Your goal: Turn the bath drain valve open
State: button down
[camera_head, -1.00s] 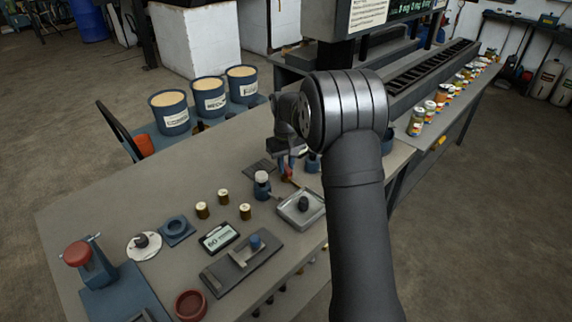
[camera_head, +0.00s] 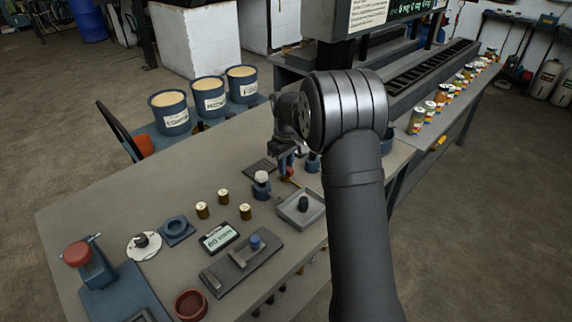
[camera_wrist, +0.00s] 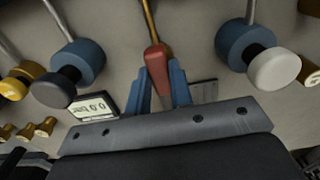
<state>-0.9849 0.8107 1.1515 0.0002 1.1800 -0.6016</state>
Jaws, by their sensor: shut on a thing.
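A red lever handle on a brass-coloured rod, which I take for the bath drain valve handle, shows in the wrist view (camera_wrist: 155,62) and, small, in the head view (camera_head: 290,171). My gripper (camera_wrist: 160,85) is shut on the red handle, with one blue finger on each side of it. In the head view my gripper (camera_head: 286,160) is low over the far part of the bench, between the white-knobbed fitting and my arm. The rod runs away from the handle. The valve body is not clearly visible.
A white-knobbed blue fitting (camera_wrist: 278,68) stands right of the handle and a black-knobbed one (camera_wrist: 55,88) left of it. A small display (camera_wrist: 92,106) is close by. A square metal tray (camera_head: 301,209) sits near my gripper.

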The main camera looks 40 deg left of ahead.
jog(key=c, duration=1.3)
grip_release()
notch_tip(320, 180, up, 18)
jog(key=shift+f, duration=0.25)
notch_tip(320, 180, down, 18)
jog(key=shift+r, duration=0.2)
jog(key=shift+r, duration=0.1)
